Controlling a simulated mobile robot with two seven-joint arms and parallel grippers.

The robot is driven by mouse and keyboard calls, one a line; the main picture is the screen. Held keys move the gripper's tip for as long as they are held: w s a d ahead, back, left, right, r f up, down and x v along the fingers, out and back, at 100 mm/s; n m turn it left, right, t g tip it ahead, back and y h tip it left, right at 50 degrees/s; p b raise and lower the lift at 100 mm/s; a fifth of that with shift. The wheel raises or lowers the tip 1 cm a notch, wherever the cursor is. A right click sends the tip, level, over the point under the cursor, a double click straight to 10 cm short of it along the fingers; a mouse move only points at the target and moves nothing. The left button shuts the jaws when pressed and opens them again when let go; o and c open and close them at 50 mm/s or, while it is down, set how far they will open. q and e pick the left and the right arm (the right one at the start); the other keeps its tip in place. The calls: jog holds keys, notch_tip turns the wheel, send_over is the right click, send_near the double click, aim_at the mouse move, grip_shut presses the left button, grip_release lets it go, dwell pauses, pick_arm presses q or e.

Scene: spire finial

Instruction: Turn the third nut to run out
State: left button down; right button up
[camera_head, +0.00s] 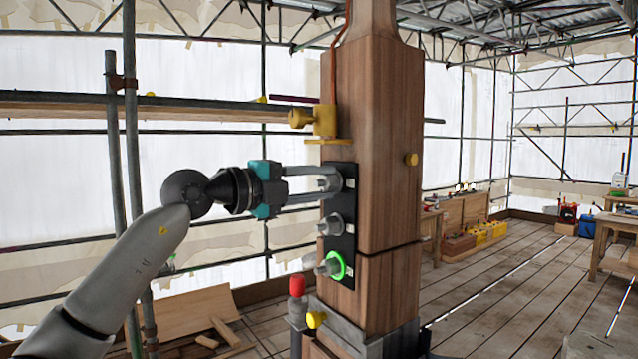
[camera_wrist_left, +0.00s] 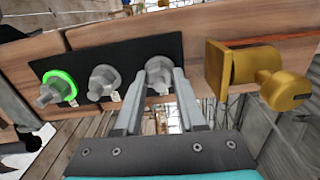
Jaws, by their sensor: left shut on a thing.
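A dark plate (camera_head: 344,232) on the side of the wooden post (camera_head: 385,200) carries three grey nuts in a column. My left gripper (camera_head: 328,189) reaches in from the left and is shut on the top nut (camera_wrist_left: 159,71), with one finger on each side of it. The middle nut (camera_head: 331,225) and the bottom nut (camera_head: 328,267) stand free below the gripper. A glowing green ring surrounds the bottom nut; it also shows at the left in the left wrist view (camera_wrist_left: 58,88). My right gripper is not in view.
A yellow metal fitting (camera_head: 322,120) sticks out of the post just above the plate, close to my left gripper. A red-capped part (camera_head: 297,286) stands near the post's foot. Scaffold poles (camera_head: 131,150) stand at the left. Open plank floor (camera_head: 490,290) lies at the right.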

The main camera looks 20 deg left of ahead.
pick_arm(q)
jog(key=n, duration=1.2)
jog(key=shift+n, duration=0.3)
dwell(0.4)
jog(key=c, duration=0.5)
grip_release()
jog(key=shift+a, duration=0.1)
jog(key=b+v, duration=0.6)
jog(key=v, duration=0.9)
